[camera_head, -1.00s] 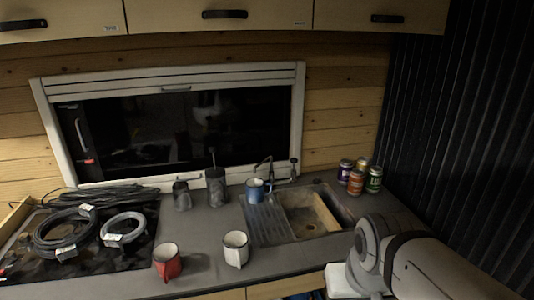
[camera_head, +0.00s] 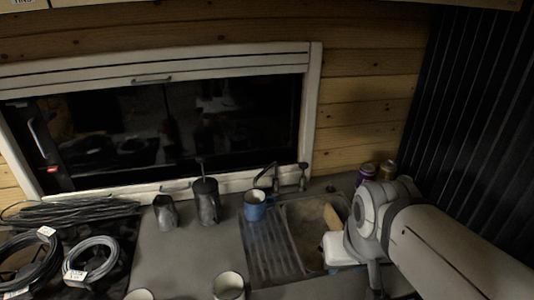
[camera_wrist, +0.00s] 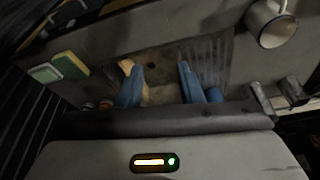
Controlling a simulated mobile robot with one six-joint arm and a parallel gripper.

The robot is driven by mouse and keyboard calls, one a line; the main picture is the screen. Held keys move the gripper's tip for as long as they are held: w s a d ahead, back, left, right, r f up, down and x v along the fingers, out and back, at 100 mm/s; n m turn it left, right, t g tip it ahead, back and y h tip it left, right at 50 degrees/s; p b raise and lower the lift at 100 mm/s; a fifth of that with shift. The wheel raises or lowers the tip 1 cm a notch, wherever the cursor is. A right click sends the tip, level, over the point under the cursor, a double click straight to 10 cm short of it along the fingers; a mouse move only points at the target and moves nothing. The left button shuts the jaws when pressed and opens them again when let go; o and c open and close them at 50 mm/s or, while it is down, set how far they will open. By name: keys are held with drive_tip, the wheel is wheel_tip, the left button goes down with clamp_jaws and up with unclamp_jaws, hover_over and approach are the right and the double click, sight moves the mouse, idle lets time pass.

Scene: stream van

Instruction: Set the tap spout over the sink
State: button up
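The tap (camera_head: 276,177) stands behind the sink (camera_head: 290,246) at the wall side of the counter. Its thin dark spout (camera_head: 266,168) reaches left in the head view, its end near the blue mug (camera_head: 255,208) rather than over the basin's middle. My gripper (camera_wrist: 158,72) is open and empty in the wrist view, its two blue fingers apart with the sink basin showing between them. In the head view my gripper's white body is at the sink's right front; its fingertips are hidden there. The tap cannot be made out in the wrist view.
A wooden piece (camera_head: 332,216) lies at the basin. Cans (camera_head: 366,174) stand behind my arm. A white mug (camera_wrist: 272,22) and sponges (camera_wrist: 70,65) show in the wrist view. Coiled cables (camera_head: 92,258) lie at left.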

drive_tip(key=shift+a, duration=0.1)
drive_tip(key=w+a+r+m+b, duration=0.1)
drive_tip(key=w+a+r, duration=0.1)
drive_tip(key=w, duration=0.5)
drive_tip(key=w+a+r+m+g+y, duration=0.1)
drive_tip(key=w+a+r, duration=0.1)
drive_tip(key=w, duration=0.5)
drive_tip(key=w+a+r+m+b, duration=0.1)
drive_tip(key=w+a+r, duration=0.15)
drive_tip(key=w, duration=0.55)
drive_tip(key=m+g+b, duration=0.1)
drive_tip(key=m+b, duration=0.1)
drive_tip(key=m, duration=0.2)
approach(264, 171)
drive_tip(key=shift+y, duration=0.4)
drive_tip(key=f, duration=0.5)
drive_tip(key=w+f, duration=0.1)
drive_tip(key=f, duration=0.1)
drive_tip(key=shift+a+f+p, duration=0.3)
drive_tip(key=shift+a+f, duration=0.05)
drive_tip(key=shift+f, duration=0.05)
clamp_jaws()
